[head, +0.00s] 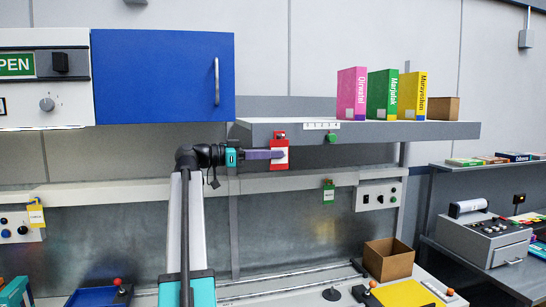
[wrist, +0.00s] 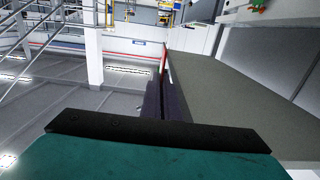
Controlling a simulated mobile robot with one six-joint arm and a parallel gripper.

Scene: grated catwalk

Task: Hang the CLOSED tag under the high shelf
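A red tag (head: 279,143) with a white face hangs upright from my gripper (head: 280,155), in front of the high shelf's left front part; its lettering is too small to read. My gripper's dark fingers are shut on it, coming from the left. In the wrist view the tag (wrist: 166,58) shows edge-on as a thin red and white strip between the fingertips (wrist: 165,85). The high shelf (head: 430,131) runs to the right. A green round piece (head: 332,138) sits at its front edge, right of the tag and apart from it, below a white label strip (head: 321,126).
Pink, green and yellow books (head: 352,95) and a brown box (head: 443,108) stand on the shelf. A blue cabinet (head: 160,75) is at left. A green tag (head: 328,191) and a yellow tag (head: 36,216) hang lower. A cardboard box (head: 388,262) sits on the bench.

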